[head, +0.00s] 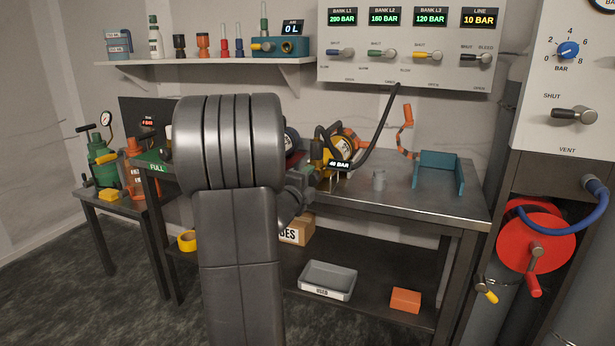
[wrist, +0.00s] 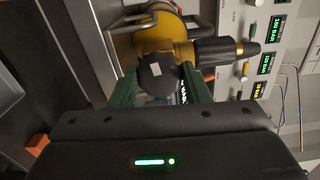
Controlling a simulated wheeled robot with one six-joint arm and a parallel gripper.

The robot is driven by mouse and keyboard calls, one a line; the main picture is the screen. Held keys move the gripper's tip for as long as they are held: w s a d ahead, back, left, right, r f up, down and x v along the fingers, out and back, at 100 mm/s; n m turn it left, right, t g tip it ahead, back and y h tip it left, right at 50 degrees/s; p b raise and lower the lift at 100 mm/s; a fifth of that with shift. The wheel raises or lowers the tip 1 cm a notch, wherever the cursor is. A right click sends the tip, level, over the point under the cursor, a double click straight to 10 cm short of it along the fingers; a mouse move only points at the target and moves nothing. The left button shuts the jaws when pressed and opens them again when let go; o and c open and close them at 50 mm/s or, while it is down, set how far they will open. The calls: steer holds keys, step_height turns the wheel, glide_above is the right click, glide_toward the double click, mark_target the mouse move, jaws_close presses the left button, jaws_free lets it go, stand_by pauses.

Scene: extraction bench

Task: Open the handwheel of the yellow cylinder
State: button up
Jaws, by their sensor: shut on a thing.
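The yellow cylinder (head: 344,146) lies on the metal bench, just right of my arm in the head view, with a small display reading about 40 BAR by it. In the wrist view the yellow cylinder (wrist: 165,32) is at the top, with its brass valve and a black fitting pointing right. The dark round handwheel (wrist: 158,72), with a pale mark on its face, sits between the green fingers of my gripper (wrist: 160,82). My gripper is shut on the handwheel. In the head view my arm hides much of this contact.
A black hose loops from the valve to the wall panel (head: 405,45). An orange jointed piece (head: 406,130) is behind. Bare bench top lies at front right.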

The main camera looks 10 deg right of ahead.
steer(key=n+p, duration=0.5)
steer(key=n, duration=0.6)
steer(key=n+p, duration=0.6)
steer(key=n, duration=0.4)
steer(key=shift+s+d+f+n, duration=0.1)
steer(key=shift+s+d+n, duration=0.05)
steer(key=shift+n, duration=0.25)
steer(key=n+p, duration=0.2)
steer(key=n, duration=0.2)
steer(key=shift+n+p, duration=0.3)
steer(key=shift+p, duration=0.05)
steer(key=n+p, duration=0.1)
steer(key=n, duration=0.2)
steer(key=shift+n+p, duration=0.3)
steer(key=shift+p, duration=0.1)
steer(key=shift+d+n+p, duration=0.1)
steer(key=shift+n+p, duration=0.75)
steer(key=shift+n, duration=1.25)
steer(key=o, duration=1)
